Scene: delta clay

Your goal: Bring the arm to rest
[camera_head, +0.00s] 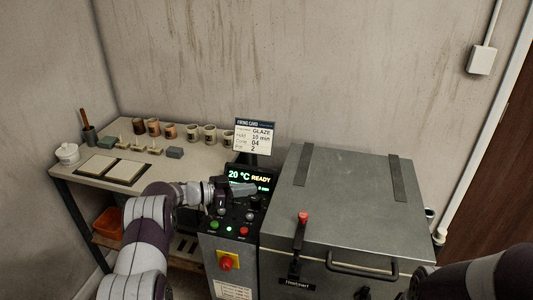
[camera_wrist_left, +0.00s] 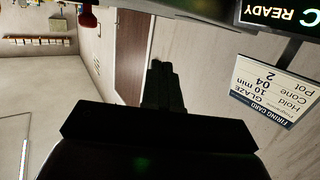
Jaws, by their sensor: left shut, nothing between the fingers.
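My left arm comes in from the lower left in the head view. Its gripper (camera_head: 243,189) is shut and empty, held just in front of the control panel's display. In the left wrist view the shut fingers (camera_wrist_left: 163,84) point out with nothing between them. The display (camera_head: 248,178) reads 20 °C READY, its lower part partly hidden by the gripper. My right arm (camera_head: 480,276) shows only as a dark link at the lower right; its gripper is out of view.
The kiln (camera_head: 345,200) has a closed lid, a front handle (camera_head: 362,271) and a red-tipped lever (camera_head: 302,218). The panel has a red knob (camera_head: 228,263). A firing card (camera_head: 255,137) stands behind the display. A table (camera_head: 185,165) with cups and tiles is at the left.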

